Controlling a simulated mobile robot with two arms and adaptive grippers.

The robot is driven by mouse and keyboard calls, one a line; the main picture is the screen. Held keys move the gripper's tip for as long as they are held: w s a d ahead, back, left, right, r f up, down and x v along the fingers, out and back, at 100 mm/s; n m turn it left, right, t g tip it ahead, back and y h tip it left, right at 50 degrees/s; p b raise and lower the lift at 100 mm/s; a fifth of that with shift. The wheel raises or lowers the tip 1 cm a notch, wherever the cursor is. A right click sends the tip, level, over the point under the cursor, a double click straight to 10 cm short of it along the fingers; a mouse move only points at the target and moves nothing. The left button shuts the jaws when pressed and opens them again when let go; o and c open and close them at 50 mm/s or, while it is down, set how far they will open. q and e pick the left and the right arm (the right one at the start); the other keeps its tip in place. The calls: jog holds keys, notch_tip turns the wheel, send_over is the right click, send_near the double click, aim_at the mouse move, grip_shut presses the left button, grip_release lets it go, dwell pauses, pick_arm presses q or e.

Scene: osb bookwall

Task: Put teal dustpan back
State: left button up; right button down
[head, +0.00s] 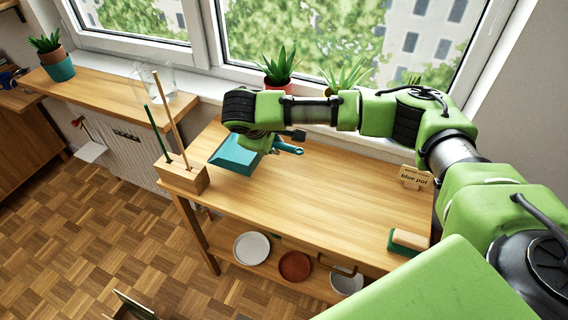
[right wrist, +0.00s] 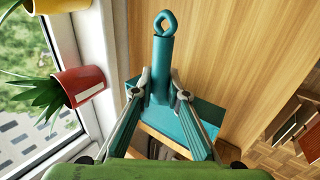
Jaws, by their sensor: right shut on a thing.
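The teal dustpan (head: 236,154) is at the left part of the wooden table (head: 330,190), partly hidden by my right arm in the head view. Its handle ends in a loop that points right. In the right wrist view the dustpan (right wrist: 163,68) shows its handle and loop at the top and its pan below. My right gripper (right wrist: 161,86) is shut on the dustpan at the base of the handle. In the head view the gripper (head: 292,136) is mostly hidden by the arm. I cannot tell whether the pan touches the tabletop. My left gripper is not in view.
A wooden block (head: 184,180) with upright sticks stands at the table's left end. A "blue pot" sign (head: 414,178) and a brush (head: 408,241) are at the right. Potted plants (head: 280,68) line the sill behind. Plates (head: 252,248) lie on the lower shelf. The middle tabletop is clear.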

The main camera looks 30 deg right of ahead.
jog(key=shift+f+p, duration=0.3)
jog(key=shift+f, duration=2.85)
jog(key=c, duration=2)
grip_release()
jog(key=shift+f, duration=0.1)
